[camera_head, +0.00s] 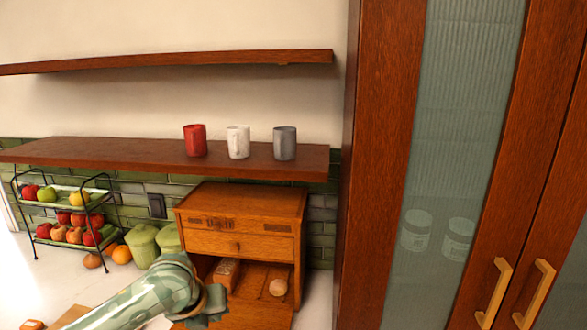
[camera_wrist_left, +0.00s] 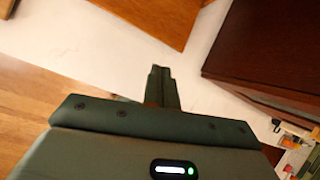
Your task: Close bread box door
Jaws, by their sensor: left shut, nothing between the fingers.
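The wooden bread box (camera_head: 245,218) stands on the counter under the shelf. Its lower front is open, with a loaf (camera_head: 226,271) and a round roll (camera_head: 278,287) visible inside. The door (camera_head: 262,312) appears to be folded down in front of the opening, and my left arm hides part of it. My left gripper (camera_head: 208,305) is low at the left front of the box; I cannot tell if it touches the door. In the left wrist view its fingers (camera_wrist_left: 162,88) are together and empty, with an orange-brown wooden panel (camera_wrist_left: 155,15) beyond them. My right gripper is out of view.
A tall cabinet (camera_head: 375,170) with glass doors stands close on the right. A shelf (camera_head: 100,152) with a red, a white and a grey cup (camera_head: 285,143) is above the box. A fruit rack (camera_head: 70,215) and green canisters (camera_head: 142,243) are to the left.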

